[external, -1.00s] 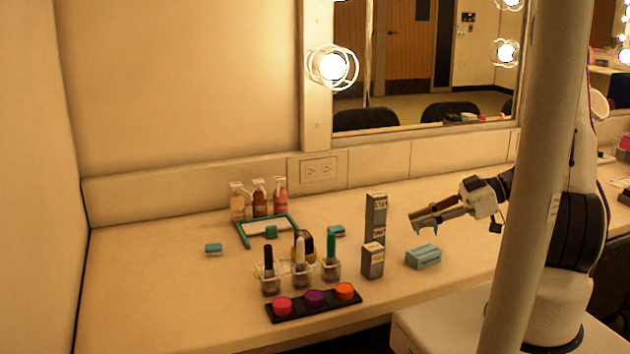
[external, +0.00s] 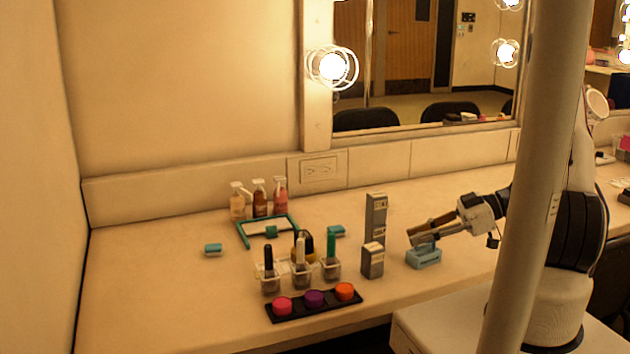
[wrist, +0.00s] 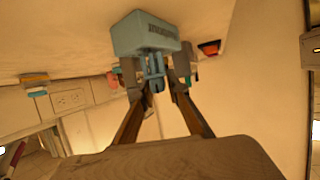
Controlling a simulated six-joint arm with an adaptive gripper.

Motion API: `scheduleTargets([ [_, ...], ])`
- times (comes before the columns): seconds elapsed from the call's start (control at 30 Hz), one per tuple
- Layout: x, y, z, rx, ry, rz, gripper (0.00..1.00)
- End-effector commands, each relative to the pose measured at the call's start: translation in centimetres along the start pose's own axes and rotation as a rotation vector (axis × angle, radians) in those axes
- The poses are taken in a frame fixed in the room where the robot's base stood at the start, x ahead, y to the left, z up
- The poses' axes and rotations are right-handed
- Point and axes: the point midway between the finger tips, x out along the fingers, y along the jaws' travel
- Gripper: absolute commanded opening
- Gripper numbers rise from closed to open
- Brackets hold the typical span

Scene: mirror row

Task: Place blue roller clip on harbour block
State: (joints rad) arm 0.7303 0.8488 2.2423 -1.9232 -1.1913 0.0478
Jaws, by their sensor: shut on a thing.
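The blue roller clip (wrist: 154,68) is between my fingertips in the wrist view, up against the light blue block. That block has dark lettering that I cannot read clearly; I take it as the harbour block (wrist: 143,35). In the external view the block (external: 424,259) sits on the counter right of the grey blocks. My gripper (external: 424,238) is low, just over the block's top, shut on the clip. The fingers also show in the wrist view (wrist: 157,82). The clip is mostly hidden in the external view, and I cannot tell whether it rests on the block.
Two grey labelled blocks stand left of it, one tall (external: 376,215) and one short (external: 372,262). A bottle rack (external: 300,276), a black tray of coloured pots (external: 314,304), a teal frame (external: 243,234) and pump bottles (external: 260,200) are further left.

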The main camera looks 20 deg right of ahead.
Motion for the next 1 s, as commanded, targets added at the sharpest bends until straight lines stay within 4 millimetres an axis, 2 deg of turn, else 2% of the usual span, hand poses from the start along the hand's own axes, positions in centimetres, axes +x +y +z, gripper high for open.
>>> scheduleTargets([
  [0.47, 0.13, 0.02, 0.33, 0.0, 0.0, 0.0, 0.03],
  [0.5, 0.12, 0.03, 0.31, 0.0, 0.0, 0.0, 0.23],
  [0.53, 0.12, 0.03, 0.31, 0.0, 0.0, 0.0, 0.31],
  [1.0, 0.07, 0.02, 0.16, -0.001, 0.0, 0.0, 0.32],
])
